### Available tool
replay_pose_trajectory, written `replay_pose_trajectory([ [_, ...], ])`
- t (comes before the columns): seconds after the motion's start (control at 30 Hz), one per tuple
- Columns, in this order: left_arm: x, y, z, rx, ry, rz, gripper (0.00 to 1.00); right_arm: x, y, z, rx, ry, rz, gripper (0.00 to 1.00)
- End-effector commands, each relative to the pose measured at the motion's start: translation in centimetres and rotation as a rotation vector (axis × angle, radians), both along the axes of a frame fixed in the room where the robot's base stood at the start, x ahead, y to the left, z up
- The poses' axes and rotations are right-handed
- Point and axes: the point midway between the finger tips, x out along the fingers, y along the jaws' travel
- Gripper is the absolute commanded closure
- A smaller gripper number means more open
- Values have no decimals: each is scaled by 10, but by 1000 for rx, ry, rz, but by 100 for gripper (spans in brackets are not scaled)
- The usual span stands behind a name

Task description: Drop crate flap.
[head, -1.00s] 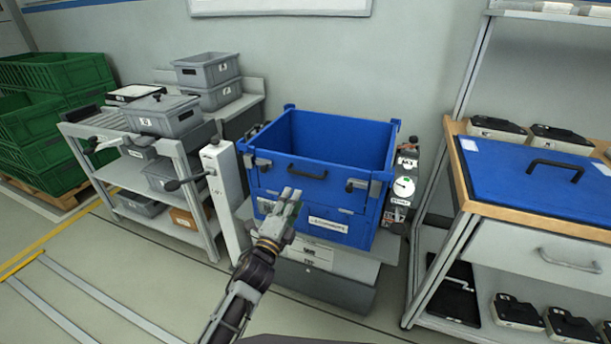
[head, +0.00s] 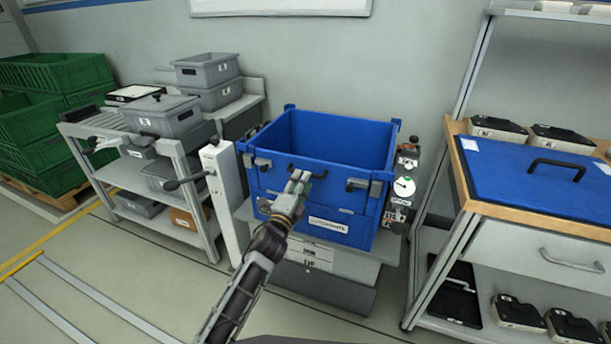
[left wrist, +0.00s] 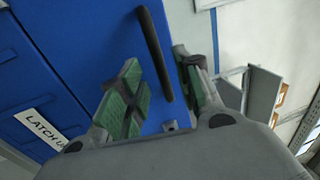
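The blue crate (head: 340,135) stands open-topped on a grey stand. Its front flap (head: 325,185) is upright, with a dark bar handle (head: 307,168) and grey latches at the left (head: 262,163) and right (head: 357,185). I cannot tell whether the latches are fastened. My left gripper (head: 300,180) is at the flap's handle and covers part of it. In the left wrist view, the green-padded fingers (left wrist: 155,65) are apart, with the handle (left wrist: 155,50) between them; no firm grip shows. My right gripper is not in view.
A grey post with a lever (head: 220,185) stands left of the crate. A gauge panel (head: 404,187) is at its right. A grey rack with bins (head: 165,115) stands left, a workbench with a blue lid (head: 540,180) right. Floor in front is clear.

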Motion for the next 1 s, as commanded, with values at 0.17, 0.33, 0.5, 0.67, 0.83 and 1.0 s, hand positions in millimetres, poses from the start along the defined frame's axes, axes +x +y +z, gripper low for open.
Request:
replay_pose_trajectory([
  [0.17, 13, -4, 3, 1, -1, 0, 66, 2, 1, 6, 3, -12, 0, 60],
  [0.33, 25, -7, 5, 1, 0, 0, 66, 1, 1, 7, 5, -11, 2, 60],
  [0.5, 34, -10, 7, 0, 0, 0, 66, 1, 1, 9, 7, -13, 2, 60],
  [0.67, 38, -11, 7, 0, 1, 0, 66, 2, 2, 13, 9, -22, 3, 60],
  [0.83, 38, -11, 7, 0, 1, 0, 66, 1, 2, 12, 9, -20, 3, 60],
  [1.0, 38, -11, 7, 1, 1, 0, 69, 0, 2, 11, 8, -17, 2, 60],
])
